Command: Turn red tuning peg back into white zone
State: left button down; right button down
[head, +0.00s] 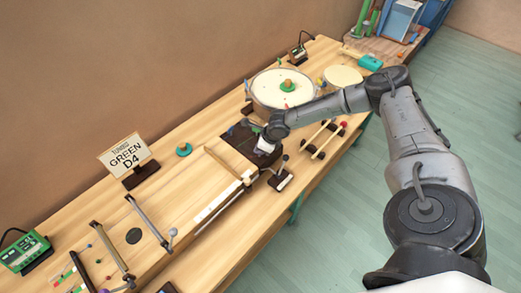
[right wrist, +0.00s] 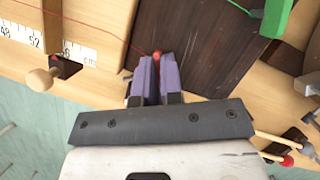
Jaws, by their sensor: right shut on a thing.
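My right gripper (right wrist: 156,72) has purple fingers and is shut on the red tuning peg (right wrist: 157,54), of which only a small red tip shows between the fingertips. In the head view the right gripper (head: 264,148) is at the dark board (head: 236,136), at the end of the long stringed wooden instrument, and the red peg is hidden there. The white zone is not seen in either view. My left gripper is not in view.
A green part (right wrist: 275,18) stands close to the right of the gripper. A wooden knob (right wrist: 40,79) is at its left beside a ruler strip (right wrist: 85,52). A drum (head: 283,88) stands behind, and a "GREEN D4" card (head: 128,154) stands at the left.

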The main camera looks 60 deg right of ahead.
jog(key=c, duration=1.3)
grip_release()
jog(key=shift+s+d+r, duration=0.1)
jog(key=shift+s+r, duration=0.05)
jog(key=shift+r, duration=0.45)
jog(key=shift+p+v, duration=4.2)
jog(key=shift+v, duration=2.1)
jog(key=shift+s, duration=0.15)
